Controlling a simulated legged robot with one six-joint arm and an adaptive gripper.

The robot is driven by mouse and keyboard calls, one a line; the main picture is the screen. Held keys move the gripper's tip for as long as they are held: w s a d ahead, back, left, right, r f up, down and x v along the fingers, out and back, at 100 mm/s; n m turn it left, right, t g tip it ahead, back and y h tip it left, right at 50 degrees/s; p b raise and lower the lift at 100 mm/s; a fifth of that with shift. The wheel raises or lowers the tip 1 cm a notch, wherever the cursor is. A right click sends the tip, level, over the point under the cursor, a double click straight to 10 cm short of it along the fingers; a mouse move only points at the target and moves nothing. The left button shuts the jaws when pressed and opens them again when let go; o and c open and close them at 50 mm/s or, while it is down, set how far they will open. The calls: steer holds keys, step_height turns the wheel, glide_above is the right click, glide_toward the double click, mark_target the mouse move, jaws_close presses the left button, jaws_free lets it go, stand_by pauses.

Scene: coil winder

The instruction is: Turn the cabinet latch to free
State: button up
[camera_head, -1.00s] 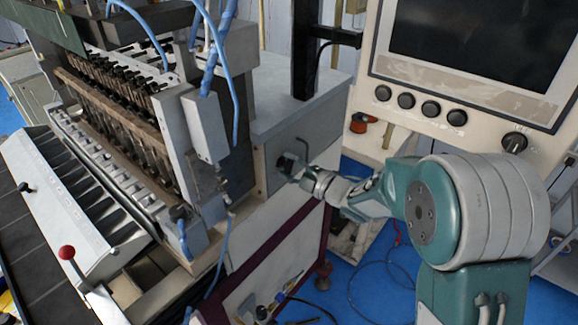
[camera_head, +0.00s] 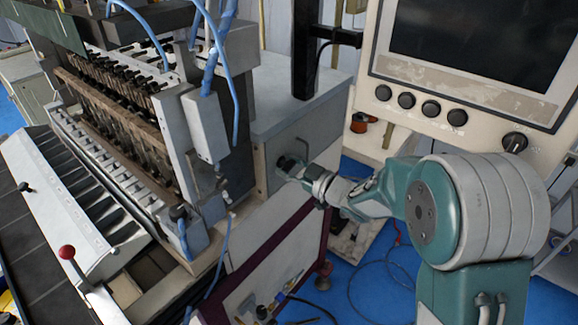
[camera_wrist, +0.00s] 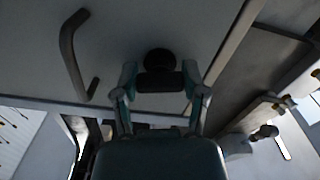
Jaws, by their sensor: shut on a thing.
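The cabinet latch (camera_wrist: 158,60) is a small black round piece with a dark bar below it, on the grey cabinet face in the wrist view. My gripper (camera_wrist: 160,82) has one finger on each side of the dark bar and is shut on it. In the head view my gripper (camera_head: 287,168) is up against the side of the grey cabinet (camera_head: 262,178). The latch is largely hidden there behind the fingers. The bar looks roughly level across the wrist picture; I cannot tell its turn from the head view.
A bent dark handle (camera_wrist: 72,55) sticks out of the cabinet face beside the latch. The control panel (camera_head: 470,45) with a screen and knobs stands at right. The winding machine (camera_head: 110,110) fills the left. Blue floor and cables lie below my arm.

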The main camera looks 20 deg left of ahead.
steer(key=shift+f+m, duration=0.2)
steer(key=shift+m, duration=1.3)
steer(key=o, duration=1)
steer(key=shift+o, duration=0.8)
steer(key=shift+a, duration=0.1)
steer(key=shift+r, duration=0.1)
steer(key=v, duration=1.2)
